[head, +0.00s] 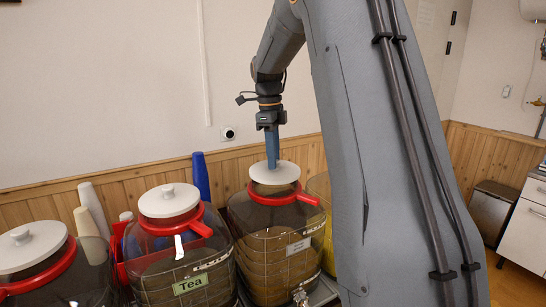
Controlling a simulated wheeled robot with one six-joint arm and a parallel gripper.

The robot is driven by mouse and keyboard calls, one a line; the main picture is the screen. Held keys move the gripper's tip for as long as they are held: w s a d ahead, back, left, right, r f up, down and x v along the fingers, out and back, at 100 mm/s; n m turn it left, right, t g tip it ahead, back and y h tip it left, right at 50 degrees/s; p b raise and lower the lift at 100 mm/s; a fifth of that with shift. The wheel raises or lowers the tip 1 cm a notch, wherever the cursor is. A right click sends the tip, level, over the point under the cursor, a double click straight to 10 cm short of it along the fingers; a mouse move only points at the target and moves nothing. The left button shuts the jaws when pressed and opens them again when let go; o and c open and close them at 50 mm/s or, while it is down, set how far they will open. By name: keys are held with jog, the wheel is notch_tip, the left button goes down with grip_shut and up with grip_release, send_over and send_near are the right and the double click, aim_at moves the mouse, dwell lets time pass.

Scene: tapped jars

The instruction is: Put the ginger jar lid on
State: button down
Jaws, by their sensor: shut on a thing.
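My gripper (272,158) points down with its blue fingers shut on a white round lid (288,174). The lid is held over the mouth of a large clear jar (262,250) with a red collar, and looks roughly level. A strip of the mouth shows between the lid and the front of the red collar (269,201), so the lid appears a little above it. The jar has a small pale label that is too small to read, so I cannot confirm it is the ginger jar. The lid's knob is hidden between the fingers.
The jar labelled Tea (175,268) stands to the left with its white lid (169,200) on. Another lidded jar (60,285) is at far left. A yellowish jar (324,190) is partly hidden behind my arm. Cup stacks (201,176) stand behind, near the wall.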

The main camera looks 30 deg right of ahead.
jog(key=shift+f+b, duration=0.3)
jog(key=shift+f, duration=0.55)
dwell(0.3)
jog(key=c, duration=1.4)
grip_release()
jog(key=shift+c, duration=0.2)
jog(key=shift+r, duration=0.1)
jog(key=shift+w+a+r+b, duration=0.1)
jog(key=shift+r+b, duration=0.6)
jog(key=shift+r, duration=1.25)
jog(key=shift+w+a+r+b, duration=0.1)
jog(key=shift+r+b, duration=0.6)
jog(key=shift+r, duration=1.2)
